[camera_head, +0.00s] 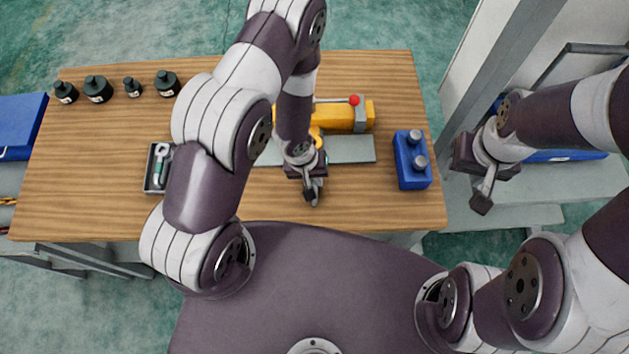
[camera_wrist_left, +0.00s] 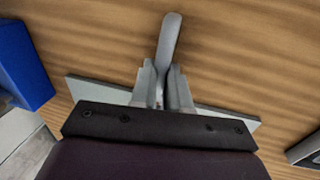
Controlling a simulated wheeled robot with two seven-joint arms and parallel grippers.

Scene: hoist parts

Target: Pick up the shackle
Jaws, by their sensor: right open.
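My left gripper (camera_head: 311,192) is over the front part of the table, just in front of the grey plate. In the left wrist view its fingers (camera_wrist_left: 162,88) stand close on both sides of a grey rounded bar (camera_wrist_left: 169,38). It looks like the shackle seen edge-on, held between them. Its far end sticks out past the fingertips; the rest is hidden by the gripper. My right gripper (camera_head: 484,194) is open and empty, off the right side of the table.
A yellow hoist body (camera_head: 340,118) with a red knob lies behind the grey plate (camera_head: 352,150). A blue block (camera_head: 408,172) with grey cylinders stands right. A small tray (camera_head: 150,182) with a green-and-white part is left. Several black weights (camera_head: 97,90) stand back left. The front right tabletop is clear.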

